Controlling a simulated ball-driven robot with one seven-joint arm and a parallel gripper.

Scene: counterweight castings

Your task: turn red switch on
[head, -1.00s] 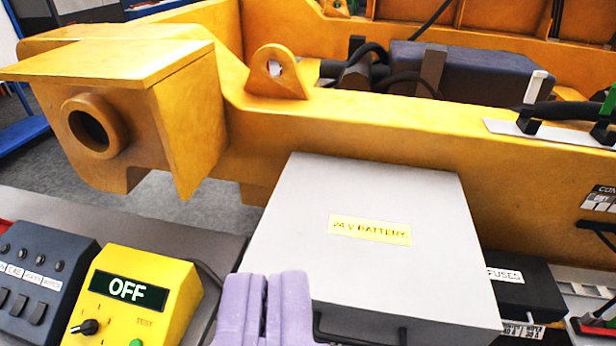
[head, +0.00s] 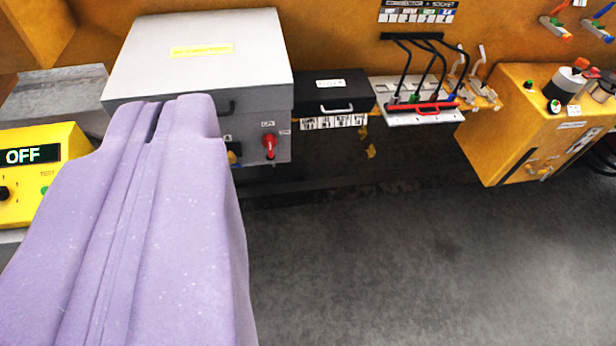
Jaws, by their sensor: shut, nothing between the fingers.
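A red switch (head: 268,146) sits on the front face of the grey battery box (head: 188,72), low at its right end. It looks like a rotary knob with its handle upright; the small label above it is too small to read. My gripper (head: 168,103) is lilac, shut and empty. Its tips are in front of the battery box, to the left of the red switch and apart from it in the picture.
A yellow tester (head: 38,172) reading OFF is at left. Right of the box are a black fuse box (head: 333,92), a cable panel with a red bar (head: 432,109) and a yellow control box (head: 530,130). The grey floor (head: 400,250) in front is clear.

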